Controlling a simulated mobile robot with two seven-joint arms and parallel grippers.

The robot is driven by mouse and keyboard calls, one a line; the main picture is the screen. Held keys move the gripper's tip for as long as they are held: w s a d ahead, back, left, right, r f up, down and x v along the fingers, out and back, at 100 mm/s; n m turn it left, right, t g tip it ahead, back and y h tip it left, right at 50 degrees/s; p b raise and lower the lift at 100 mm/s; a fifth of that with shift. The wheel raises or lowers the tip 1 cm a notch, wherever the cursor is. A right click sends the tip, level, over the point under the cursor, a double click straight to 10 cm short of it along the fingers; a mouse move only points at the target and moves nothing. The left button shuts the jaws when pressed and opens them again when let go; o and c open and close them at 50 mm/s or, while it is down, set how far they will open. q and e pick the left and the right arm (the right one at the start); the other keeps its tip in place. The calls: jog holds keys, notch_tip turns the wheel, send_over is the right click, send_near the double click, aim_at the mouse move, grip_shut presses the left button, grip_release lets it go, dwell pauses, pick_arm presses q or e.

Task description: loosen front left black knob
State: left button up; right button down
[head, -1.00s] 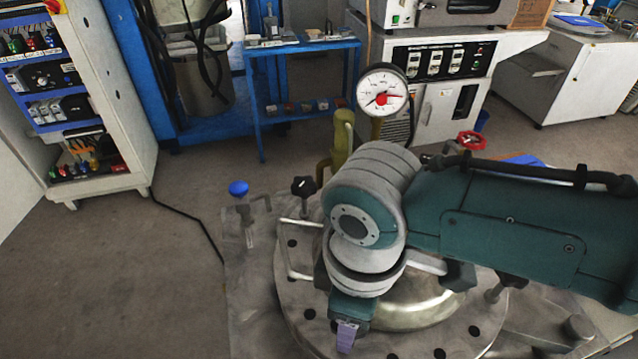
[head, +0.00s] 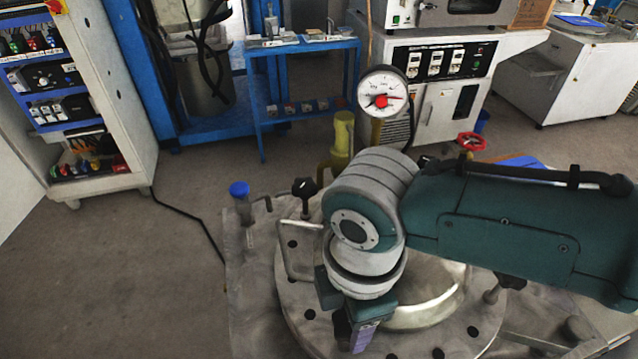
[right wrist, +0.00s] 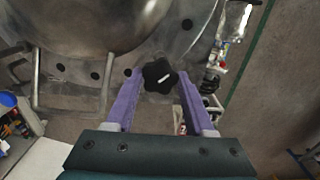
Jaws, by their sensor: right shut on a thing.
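The front left black knob (right wrist: 159,76) shows in the right wrist view as a dark lobed knob with a pale slot, at the edge of the round metal flange. My right gripper (right wrist: 158,86) has its two purple fingers on either side of it and is shut on it. In the head view my right gripper (head: 362,338) points down at the front left of the flanged vessel (head: 405,345), and the wrist hides most of the knob area. My left gripper is in neither current view.
Another black knob (head: 304,187) stands at the back left of the flange. A bent metal handle (head: 283,250), a blue-topped fitting (head: 238,190), a pressure gauge (head: 382,92) and a red valve wheel (head: 471,141) surround the vessel. The floor at left is open.

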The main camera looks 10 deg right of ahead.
dwell(0.3)
jog(key=shift+c, duration=1.3)
grip_release()
notch_tip(320, 180, up, 10)
jog(key=p, duration=0.2)
jog(key=shift+p, duration=0.35)
